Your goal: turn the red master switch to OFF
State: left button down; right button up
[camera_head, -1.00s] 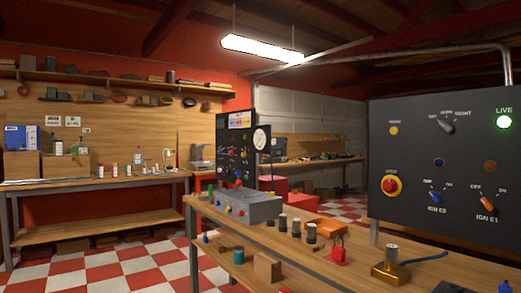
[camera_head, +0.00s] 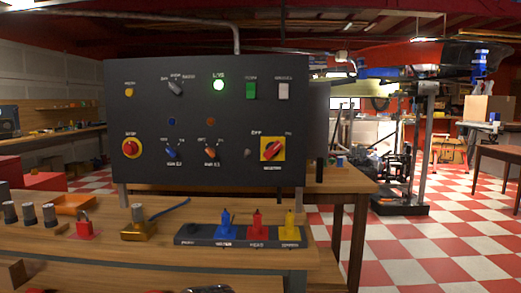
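The red master switch (camera_head: 272,149) is a rotary knob on a yellow plate at the lower right of the dark control panel (camera_head: 215,105). OFF is printed at its upper left and a smaller label, hard to read, at its upper right. The knob's handle lies diagonally, from lower left to upper right. The green LIVE lamp (camera_head: 218,85) on the panel is lit. Neither of my grippers can be made out in this view.
A red stop button (camera_head: 132,148) and several small knobs share the panel. On the wooden bench (camera_head: 60,240) in front stand a brass-based part (camera_head: 139,229) and a dark tray (camera_head: 185,239) with blue, red and yellow pieces. Checkered floor is open at right.

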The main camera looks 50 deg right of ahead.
aim_at(272, 149)
jog(key=z, duration=1.8)
